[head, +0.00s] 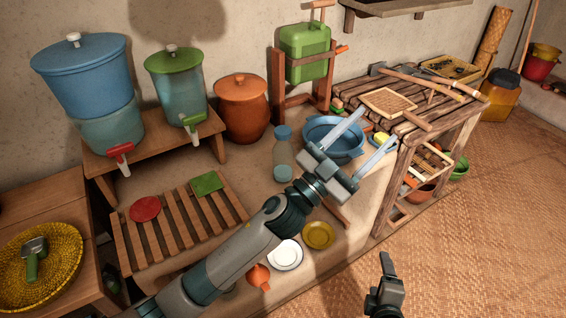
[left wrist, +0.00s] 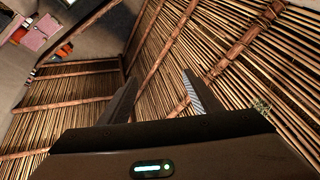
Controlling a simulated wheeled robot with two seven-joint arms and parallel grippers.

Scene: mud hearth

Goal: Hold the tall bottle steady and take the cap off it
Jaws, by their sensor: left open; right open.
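The tall bottle (head: 283,160) is clear with a blue cap (head: 283,132) on its top. It stands upright on the mud ledge, left of the blue basin, in the head view. My left gripper (head: 368,137) is open and empty, above and to the right of the bottle, with its fingers spread over the basin area. In the left wrist view my left fingers (left wrist: 160,100) stand apart with nothing between them, facing the roof. My right gripper (head: 385,262) is at the lower right of the head view, open, over the woven floor and apart from the bottle.
A blue basin (head: 345,152) is close right of the bottle. A clay pot (head: 241,110) stands behind it to the left. A slatted rack (head: 172,232), a white plate (head: 285,256) and a yellow dish (head: 318,235) lie in front. A wooden slatted table (head: 455,118) stands to the right.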

